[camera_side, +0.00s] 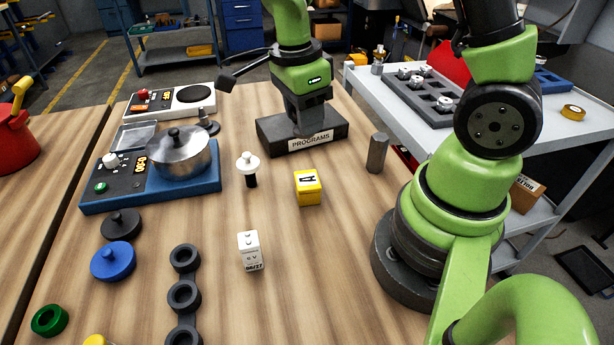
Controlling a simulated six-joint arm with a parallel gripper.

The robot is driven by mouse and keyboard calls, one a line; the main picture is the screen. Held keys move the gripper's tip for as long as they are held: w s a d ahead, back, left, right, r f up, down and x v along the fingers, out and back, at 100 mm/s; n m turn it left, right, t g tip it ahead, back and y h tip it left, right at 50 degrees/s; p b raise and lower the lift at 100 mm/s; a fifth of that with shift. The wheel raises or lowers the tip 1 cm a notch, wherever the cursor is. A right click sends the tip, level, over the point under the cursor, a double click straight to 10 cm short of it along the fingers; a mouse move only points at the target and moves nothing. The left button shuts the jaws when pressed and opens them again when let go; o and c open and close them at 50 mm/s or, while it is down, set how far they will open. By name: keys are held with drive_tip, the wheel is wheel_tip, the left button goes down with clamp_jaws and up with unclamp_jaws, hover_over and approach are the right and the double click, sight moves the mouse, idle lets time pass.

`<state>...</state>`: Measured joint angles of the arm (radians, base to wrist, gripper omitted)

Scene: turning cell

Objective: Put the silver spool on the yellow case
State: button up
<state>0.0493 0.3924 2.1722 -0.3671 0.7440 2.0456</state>
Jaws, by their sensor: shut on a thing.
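The yellow case (308,187) is a small box with a dark mark on its top, standing on the wooden table near the middle. My gripper (310,125) points down just behind it, in front of or over a black block labelled PROGRAMS. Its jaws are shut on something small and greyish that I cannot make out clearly. I cannot tell whether this is the silver spool. A grey flanged piece (207,123) stands apart at the left, beside the white scale. Nothing shows on top of the yellow case.
The PROGRAMS block (276,142) stands behind the case. A white-and-black plug (248,166) is left of it, a white box (250,252) in front and a dark grey post (377,153) at right. A hotplate with a metal pot (182,155) stands left. Bare wood surrounds the case.

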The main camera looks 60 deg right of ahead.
hover_over(310, 178)
drive_tip(key=shift+m, duration=0.3)
drive_tip(key=f, duration=0.5)
drive_tip(key=shift+a+f, duration=0.1)
drive_tip(key=shift+a, duration=0.15)
drive_tip(key=shift+w+f, duration=0.15)
drive_tip(key=shift+f, duration=2.2)
drive_tip(key=shift+f, duration=0.1)
drive_tip(key=o, duration=0.9)
